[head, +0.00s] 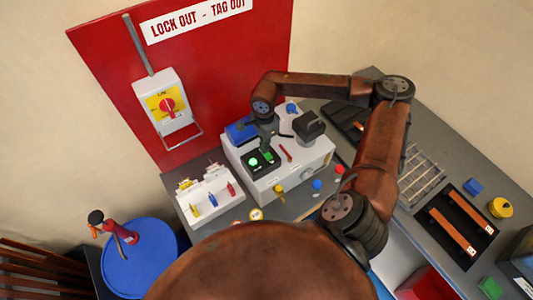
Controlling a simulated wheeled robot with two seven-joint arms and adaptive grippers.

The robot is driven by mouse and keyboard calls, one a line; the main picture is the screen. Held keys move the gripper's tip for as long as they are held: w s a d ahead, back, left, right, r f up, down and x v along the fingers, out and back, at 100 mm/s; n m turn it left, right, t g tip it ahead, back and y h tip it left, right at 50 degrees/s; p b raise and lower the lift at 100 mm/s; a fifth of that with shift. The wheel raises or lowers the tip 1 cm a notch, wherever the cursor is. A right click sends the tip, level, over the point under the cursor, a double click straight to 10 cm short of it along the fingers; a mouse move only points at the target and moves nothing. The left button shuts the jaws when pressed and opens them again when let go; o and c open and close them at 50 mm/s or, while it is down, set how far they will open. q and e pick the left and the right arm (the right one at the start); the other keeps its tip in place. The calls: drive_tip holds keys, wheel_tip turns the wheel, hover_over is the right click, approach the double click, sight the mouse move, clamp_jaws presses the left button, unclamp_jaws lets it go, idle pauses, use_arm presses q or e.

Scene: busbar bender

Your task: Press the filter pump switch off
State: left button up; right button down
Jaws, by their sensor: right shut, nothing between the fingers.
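A pale grey machine box (315,165) stands on the grey bench. A black switch panel (262,168) on its top carries a round green light (252,161) that is lit; I take this panel to be the filter pump switch. My right gripper (266,149) points down over the back of this panel, fingers shut and empty. It partly covers the panel, and I cannot tell whether the fingertips touch it. My left gripper is not in view.
A white rack with padlocks (211,197) is left of the machine. A black tray with copper bars (460,225) lies right.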

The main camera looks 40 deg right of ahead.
drive_tip(key=shift+f, duration=0.35)
drive_tip(key=shift+r+p, duration=1.45)
drive_tip(key=shift+r, duration=2.15)
drive_tip(key=shift+s+f, duration=0.1)
